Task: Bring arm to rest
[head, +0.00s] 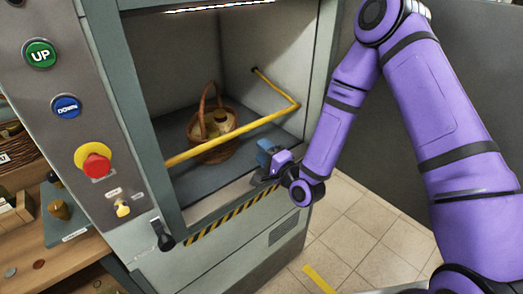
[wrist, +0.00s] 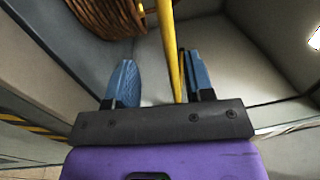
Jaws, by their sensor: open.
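My arm reaches down the right side of the head view, bent at the elbow. My gripper (head: 264,158) is at the front right edge of the lift compartment. In the wrist view my gripper (wrist: 162,78) has its two blue fingers spread apart. The yellow bar (head: 230,133) crosses the compartment front and bends back along the right wall. In the wrist view the yellow bar (wrist: 172,55) runs between the fingers in the picture; I cannot tell whether it touches them. No object is held.
A wicker basket (head: 218,148) with a jar (head: 222,119) in it stands on the compartment floor. A panel at left carries a green UP button (head: 39,54), a blue DOWN button (head: 66,106) and a red stop knob (head: 96,165).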

